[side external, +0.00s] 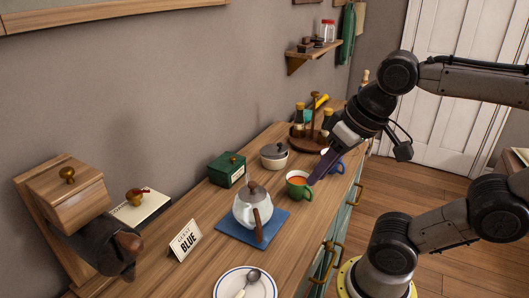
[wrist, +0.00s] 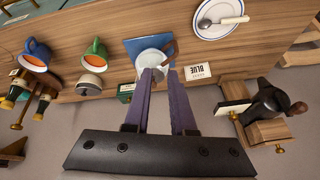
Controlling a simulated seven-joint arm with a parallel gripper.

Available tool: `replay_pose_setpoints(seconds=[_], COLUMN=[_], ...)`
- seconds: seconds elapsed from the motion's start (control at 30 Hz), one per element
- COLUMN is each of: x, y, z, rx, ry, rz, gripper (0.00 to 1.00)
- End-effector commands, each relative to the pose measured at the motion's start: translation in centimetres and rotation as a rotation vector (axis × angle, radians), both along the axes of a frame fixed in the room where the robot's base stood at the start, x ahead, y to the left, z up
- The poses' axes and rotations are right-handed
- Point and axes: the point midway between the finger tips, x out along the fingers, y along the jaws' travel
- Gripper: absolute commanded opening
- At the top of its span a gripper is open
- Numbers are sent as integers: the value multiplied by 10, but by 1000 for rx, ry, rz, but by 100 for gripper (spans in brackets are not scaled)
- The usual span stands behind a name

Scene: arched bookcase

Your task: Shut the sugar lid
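A small cream bowl with a grey lid (side external: 274,151), apparently the sugar bowl, stands against the back of the counter, between a green box and the bottles. The grey lid lies over the bowl's top; I cannot tell if it is fully seated. The bowl also shows in the wrist view (wrist: 91,82), left of my fingers. My gripper (side external: 314,182) is above the counter's front side, its purple fingers pointing down near the green cup. In the wrist view the fingers (wrist: 157,74) are apart with nothing held between them.
A green cup (side external: 299,187) of orange drink and a blue cup (side external: 333,160) stand near my fingers. A white teapot (side external: 252,208) sits on a blue mat (side external: 230,226). A green box (side external: 227,170), bottles (side external: 300,116), a name card (side external: 186,240) and a plate with a spoon (side external: 232,284) are around.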

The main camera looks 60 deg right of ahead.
Motion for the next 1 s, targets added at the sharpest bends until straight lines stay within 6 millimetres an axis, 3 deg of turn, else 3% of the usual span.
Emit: replay_pose_setpoints(seconds=[0.03,0.1,0.3,0.5,0.63,0.77,1.0], x=[8,19,65,122,158,192,242], y=[-2,-5,-26,-62,-93,-129,-211], z=[17,38,98,137,147,145,110], rx=[16,39,102,153,178,198,224], ry=[7,24,89,161,205,249,331], rz=[-47,-122,-375,-642,-801,-948,-1176], gripper=[13,0,0,0,0,0,0])
